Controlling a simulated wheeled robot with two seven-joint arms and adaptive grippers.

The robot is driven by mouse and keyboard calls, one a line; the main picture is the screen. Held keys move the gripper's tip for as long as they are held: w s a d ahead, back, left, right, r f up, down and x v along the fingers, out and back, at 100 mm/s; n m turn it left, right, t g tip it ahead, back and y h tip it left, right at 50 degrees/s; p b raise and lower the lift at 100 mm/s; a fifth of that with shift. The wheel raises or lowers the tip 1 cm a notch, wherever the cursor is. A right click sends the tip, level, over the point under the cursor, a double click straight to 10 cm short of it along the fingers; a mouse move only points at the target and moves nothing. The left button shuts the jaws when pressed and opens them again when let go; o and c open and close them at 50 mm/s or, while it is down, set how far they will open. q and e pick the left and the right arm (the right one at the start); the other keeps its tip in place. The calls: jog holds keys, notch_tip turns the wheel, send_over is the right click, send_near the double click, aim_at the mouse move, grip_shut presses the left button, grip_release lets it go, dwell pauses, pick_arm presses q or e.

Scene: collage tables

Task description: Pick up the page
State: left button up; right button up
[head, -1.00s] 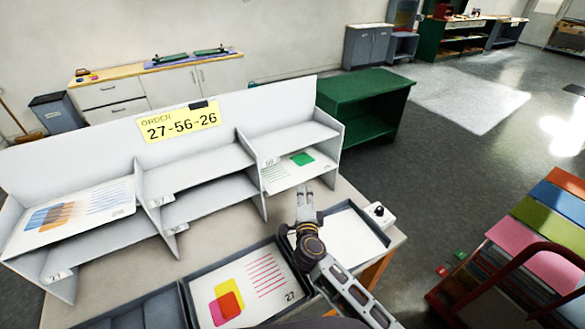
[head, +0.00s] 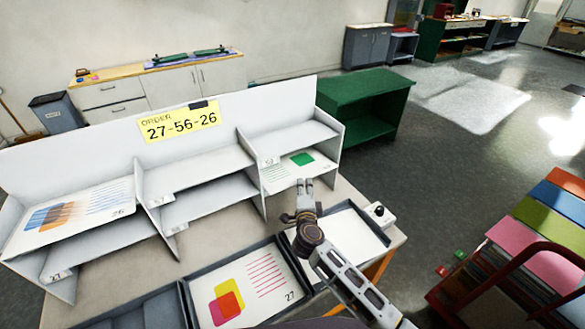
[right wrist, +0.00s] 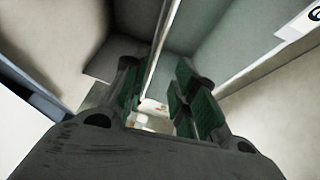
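A page with a green square and thin lines (head: 290,172) lies in the lower right compartment of the white shelf rack (head: 205,184). A page numbered 26 with blue and orange shapes (head: 70,214) lies in the left compartment. A page numbered 27 with pink and yellow shapes (head: 262,280) lies in a dark tray. My right gripper (head: 305,183) is in front of the right compartment, near the green-square page and apparently apart from it. In the right wrist view its green-padded fingers (right wrist: 156,105) stand apart with nothing between them. My left gripper is not in view.
A yellow sign (head: 180,122) on the rack reads ORDER 27-56-26. A tray with a blank white sheet (head: 345,238) lies under my right arm, beside a small white box with a black knob (head: 380,213). A rack of coloured sheets (head: 530,230) stands at right.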

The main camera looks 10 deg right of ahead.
jog(key=shift+w+d+f, duration=0.2)
jog(key=shift+w, duration=0.6)
jog(key=shift+w+d+f, duration=0.15)
jog(key=shift+w+f, duration=0.1)
jog(key=shift+w, duration=0.55)
jog(key=shift+w+d+f, duration=0.2)
jog(key=shift+w, duration=0.6)
grip_shut()
